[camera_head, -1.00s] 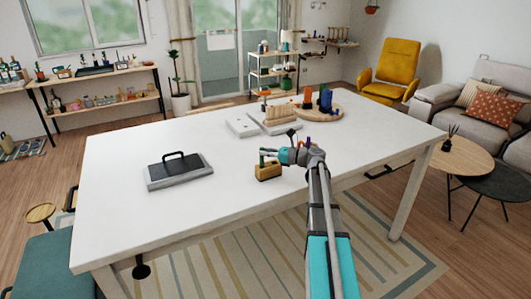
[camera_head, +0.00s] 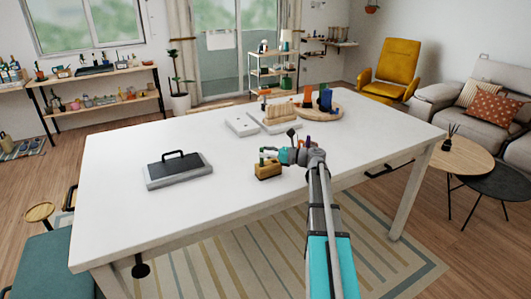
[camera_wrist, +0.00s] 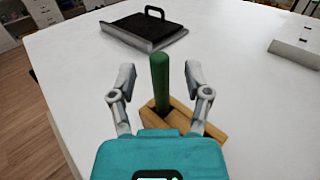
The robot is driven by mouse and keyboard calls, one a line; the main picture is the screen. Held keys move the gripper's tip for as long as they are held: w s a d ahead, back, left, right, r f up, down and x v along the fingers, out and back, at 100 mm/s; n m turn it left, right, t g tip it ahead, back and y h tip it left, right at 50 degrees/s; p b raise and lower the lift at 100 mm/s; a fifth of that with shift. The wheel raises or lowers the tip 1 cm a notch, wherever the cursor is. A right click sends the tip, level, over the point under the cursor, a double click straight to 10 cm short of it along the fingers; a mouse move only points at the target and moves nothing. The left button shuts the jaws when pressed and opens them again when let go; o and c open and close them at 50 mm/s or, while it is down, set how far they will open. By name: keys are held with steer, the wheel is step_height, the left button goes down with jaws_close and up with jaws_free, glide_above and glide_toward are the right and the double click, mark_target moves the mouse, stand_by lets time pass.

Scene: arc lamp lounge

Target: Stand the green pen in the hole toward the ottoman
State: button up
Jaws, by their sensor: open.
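The green pen (camera_wrist: 160,82) stands upright in the wooden block (camera_wrist: 182,121) on the white table. In the head view the pen (camera_head: 262,156) rises at the left end of the block (camera_head: 268,170). My gripper (camera_wrist: 160,80) is open, with one finger to each side of the pen and a gap on both sides in the wrist view. In the head view my gripper (camera_head: 283,156) is just right of the pen. The pen's lower end is hidden in the block. A teal seat (camera_head: 50,266), perhaps the ottoman, is at the lower left.
A black-topped tray with a handle (camera_head: 179,170) lies left of the block on the white table (camera_head: 120,215). A white box (camera_head: 242,125) and a round wooden board (camera_head: 331,114) with upright pieces are farther back. The table between tray and block is clear.

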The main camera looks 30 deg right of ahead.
steer(key=v, duration=1.2)
stand_by(1.0)
